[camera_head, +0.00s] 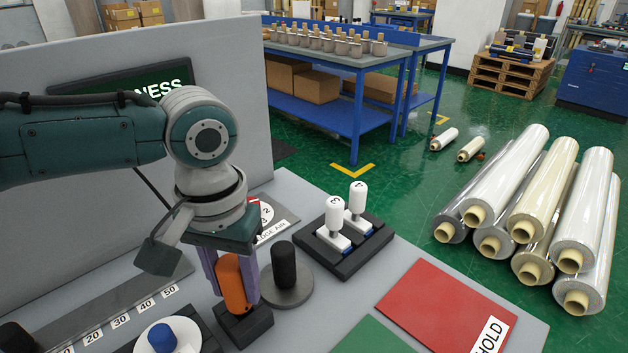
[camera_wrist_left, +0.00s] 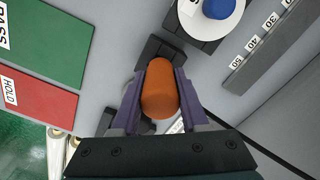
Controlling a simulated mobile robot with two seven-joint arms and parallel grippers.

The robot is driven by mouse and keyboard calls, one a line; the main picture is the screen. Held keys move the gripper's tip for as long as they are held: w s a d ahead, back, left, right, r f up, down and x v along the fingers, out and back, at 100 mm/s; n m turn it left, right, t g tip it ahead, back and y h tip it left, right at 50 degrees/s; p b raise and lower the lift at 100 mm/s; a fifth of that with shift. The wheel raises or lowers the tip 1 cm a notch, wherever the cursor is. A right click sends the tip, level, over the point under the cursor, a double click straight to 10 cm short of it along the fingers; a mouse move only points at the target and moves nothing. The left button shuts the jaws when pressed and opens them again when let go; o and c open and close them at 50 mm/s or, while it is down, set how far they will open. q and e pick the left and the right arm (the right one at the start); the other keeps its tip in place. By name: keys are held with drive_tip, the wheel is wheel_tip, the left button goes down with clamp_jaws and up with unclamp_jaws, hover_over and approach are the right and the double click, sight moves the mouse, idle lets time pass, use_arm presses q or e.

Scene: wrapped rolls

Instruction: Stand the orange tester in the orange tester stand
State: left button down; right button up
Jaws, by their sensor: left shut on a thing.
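The orange tester (camera_head: 233,286) is upright between the purple fingers of my left gripper (camera_head: 232,282), which is shut on it. It also shows in the left wrist view (camera_wrist_left: 159,90), between the fingers. A dark block, which looks like the tester stand (camera_head: 247,329), sits on the grey bench just below the tester. It shows in the left wrist view (camera_wrist_left: 152,48) beyond the tester. The tester's lower end overlaps the block's top in the head view; I cannot tell whether it is seated in it. My right gripper is not in view.
A round grey base with a black knob (camera_head: 284,266) stands close right of the gripper. A black rack with white-handled tools (camera_head: 345,240) is farther back. A white disc with a blue knob (camera_head: 162,338) is front left. A red HOLD mat (camera_head: 440,305) lies right.

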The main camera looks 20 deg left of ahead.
use_arm(q)
drive_tip(key=shift+f+b, duration=0.4)
drive_tip(key=shift+f, duration=0.25)
drive_tip(key=shift+c, duration=1.7)
unclamp_jaws()
wheel_tip(320, 180, up, 10)
drive_tip(key=shift+p, duration=1.05)
